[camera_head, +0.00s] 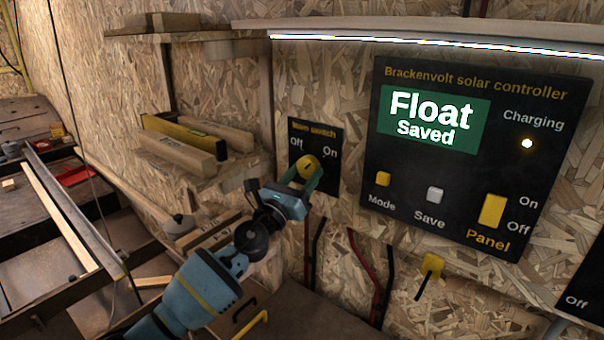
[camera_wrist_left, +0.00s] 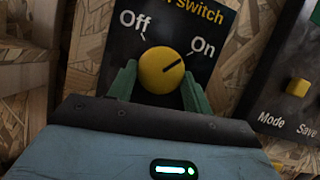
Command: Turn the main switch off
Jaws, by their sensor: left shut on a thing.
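The main switch is a round yellow knob (camera_head: 307,168) on a black plate (camera_head: 325,137) marked Off at left and On at right. It also shows in the left wrist view (camera_wrist_left: 163,70), where the dark line on the knob points up and right toward On. My left gripper (camera_head: 304,177) has its two green fingers on either side of the knob and is shut on it. The fingers also show in the left wrist view (camera_wrist_left: 159,88). My right gripper is in neither view.
The solar controller (camera_head: 455,165) to the right reads "Float Saved", with a lit Charging lamp (camera_head: 527,143), a Mode button (camera_head: 383,179), a Save button (camera_head: 435,194) and a yellow Panel switch (camera_head: 492,211). A shelf with a yellow level (camera_head: 185,133) is at left. Cables (camera_head: 377,275) hang below.

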